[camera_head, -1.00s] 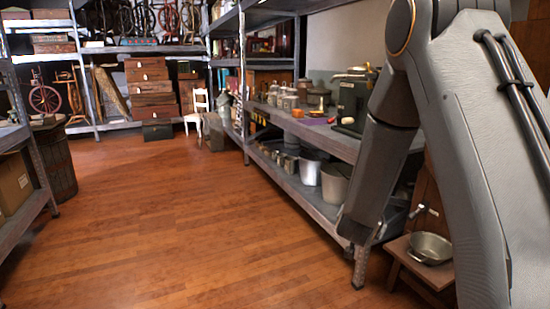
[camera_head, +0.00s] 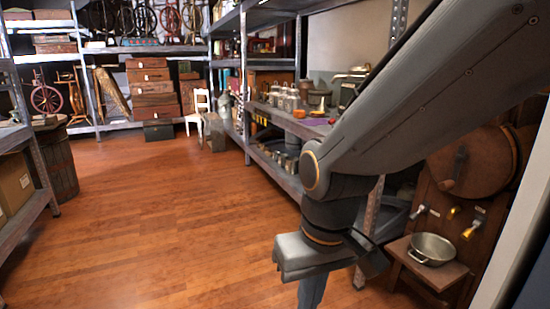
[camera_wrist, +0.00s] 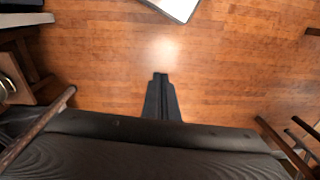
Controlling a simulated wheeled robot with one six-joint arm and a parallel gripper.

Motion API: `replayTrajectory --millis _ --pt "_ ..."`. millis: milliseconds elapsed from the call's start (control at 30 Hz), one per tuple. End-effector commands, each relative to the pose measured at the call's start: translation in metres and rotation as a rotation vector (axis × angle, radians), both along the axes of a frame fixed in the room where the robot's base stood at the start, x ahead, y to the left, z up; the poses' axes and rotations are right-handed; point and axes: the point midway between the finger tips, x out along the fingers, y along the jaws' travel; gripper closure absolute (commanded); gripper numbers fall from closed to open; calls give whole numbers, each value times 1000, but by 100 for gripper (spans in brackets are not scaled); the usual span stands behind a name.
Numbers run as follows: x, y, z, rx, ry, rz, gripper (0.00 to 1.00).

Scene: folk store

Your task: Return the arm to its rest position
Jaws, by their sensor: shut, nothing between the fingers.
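My gripper shows in the wrist view (camera_wrist: 160,76) as two dark fingers pressed together, pointing over bare wooden floor. It is shut and empty. In the head view my arm reaches down from the upper right, and its wrist hangs low in front of the right-hand shelf. The gripper (camera_head: 311,292) points down there and is cut off by the bottom edge, so its fingertips are hidden in that view.
A metal shelf (camera_head: 262,158) with jars and pots runs along the right. A barrel (camera_head: 58,165) stands left. The wooden floor (camera_head: 160,220) between is clear.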

Motion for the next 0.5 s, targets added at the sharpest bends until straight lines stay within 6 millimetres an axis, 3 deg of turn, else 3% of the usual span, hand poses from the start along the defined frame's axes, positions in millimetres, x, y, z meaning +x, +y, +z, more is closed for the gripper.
replayTrajectory --millis 100,500 --pt "-28 -9 8 -41 47 54 100" --pt "-20 -34 47 -47 46 -45 100"
